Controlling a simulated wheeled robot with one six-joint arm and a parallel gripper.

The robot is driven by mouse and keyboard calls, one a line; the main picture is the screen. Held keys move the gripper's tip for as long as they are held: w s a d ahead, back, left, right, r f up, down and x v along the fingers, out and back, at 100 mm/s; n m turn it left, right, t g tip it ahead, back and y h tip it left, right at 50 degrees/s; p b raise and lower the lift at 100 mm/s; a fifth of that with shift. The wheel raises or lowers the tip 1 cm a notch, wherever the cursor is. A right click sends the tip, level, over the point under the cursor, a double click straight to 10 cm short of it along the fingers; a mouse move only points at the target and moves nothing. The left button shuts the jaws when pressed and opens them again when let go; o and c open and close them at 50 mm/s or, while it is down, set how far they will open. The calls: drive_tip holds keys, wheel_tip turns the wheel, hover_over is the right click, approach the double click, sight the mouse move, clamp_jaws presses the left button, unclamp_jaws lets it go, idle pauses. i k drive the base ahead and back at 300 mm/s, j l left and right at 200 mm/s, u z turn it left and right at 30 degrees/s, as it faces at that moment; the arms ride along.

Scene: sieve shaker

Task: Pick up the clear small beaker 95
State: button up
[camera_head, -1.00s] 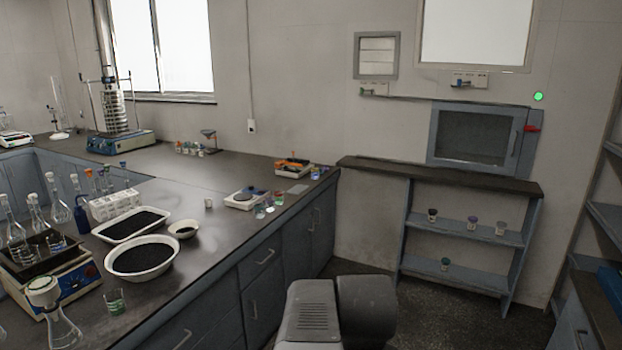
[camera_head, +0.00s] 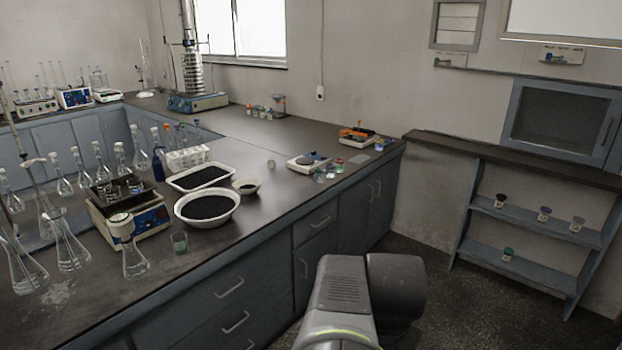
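A small clear beaker (camera_head: 271,163) stands upright on the dark bench, behind and right of the white bowls. A second small beaker (camera_head: 180,242) with green at its base stands at the bench's front, beside a flask. No label reading 95 is legible, so I cannot tell which vessel carries that number. My grey arm shows at the bottom centre, in front of the drawers and apart from the beakers. My gripper is not visible.
A white bowl (camera_head: 207,208) and a white tray (camera_head: 199,177) hold black grains. Glass flasks crowd the left; a conical flask (camera_head: 135,262) stands near the front edge.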

sight(180, 241)
drive_tip(key=u, duration=1.25)
drive_tip(key=i+l+u, duration=0.85)
drive_tip(key=l+u, duration=0.25)
drive_tip(key=l, duration=0.25)
